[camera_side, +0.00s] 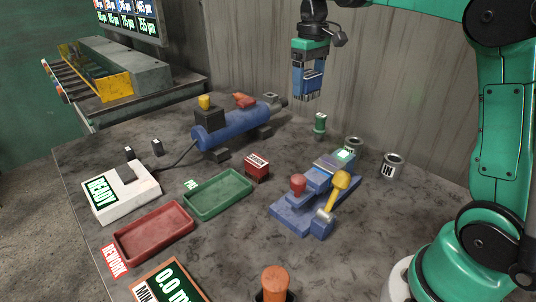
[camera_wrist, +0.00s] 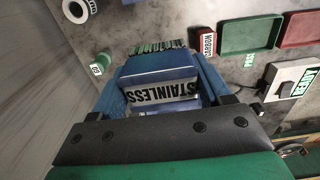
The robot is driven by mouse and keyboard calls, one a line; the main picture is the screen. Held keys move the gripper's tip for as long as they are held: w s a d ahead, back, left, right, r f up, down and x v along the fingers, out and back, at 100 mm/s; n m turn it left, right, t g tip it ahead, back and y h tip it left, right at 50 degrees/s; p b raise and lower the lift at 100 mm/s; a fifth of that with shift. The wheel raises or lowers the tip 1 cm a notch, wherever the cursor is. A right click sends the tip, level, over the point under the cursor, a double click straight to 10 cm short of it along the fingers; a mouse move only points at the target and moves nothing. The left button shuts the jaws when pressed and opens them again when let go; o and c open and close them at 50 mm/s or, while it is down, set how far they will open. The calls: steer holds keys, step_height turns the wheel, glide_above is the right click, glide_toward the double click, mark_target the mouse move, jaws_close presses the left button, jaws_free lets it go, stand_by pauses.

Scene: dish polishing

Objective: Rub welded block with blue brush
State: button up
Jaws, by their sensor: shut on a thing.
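My gripper (camera_side: 308,82) hangs high over the back of the table, shut on the blue brush (camera_side: 310,76). In the wrist view the brush (camera_wrist: 160,88) sits between the blue fingers, its STAINLESS label facing the camera and its bristles at the far end. In the side view the bristles point down in empty air. A pale metal block (camera_side: 336,161), seemingly the welded block, sits in a blue clamp fixture (camera_side: 290,217) with a red knob and a yellow handle. The brush is above and behind it, apart from it. The weld is too small to make out.
A red CARBON brush (camera_side: 257,167), a green tray (camera_side: 219,195) and a red tray (camera_side: 153,231) lie left of the fixture. A blue cylindrical machine (camera_side: 236,127) stands at the back. A green gauge (camera_side: 319,124) and small cans (camera_side: 391,166) stand near the fixture.

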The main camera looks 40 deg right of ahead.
glide_above(335, 158)
step_height(335, 158, down, 3)
steer(key=shift+a+f, duration=0.1)
steer(key=shift+f, duration=3.45)
steer(key=shift+a+f, duration=0.45)
steer(key=shift+f, duration=0.1)
steer(key=shift+c, duration=0.6)
steer(key=shift+a+f, duration=0.2)
steer(key=shift+a, duration=1.3)
steer(key=shift+d, duration=1.85)
steer(key=shift+d+r, duration=0.15)
steer(key=shift+r, duration=0.05)
step_height(335, 158, up, 8)
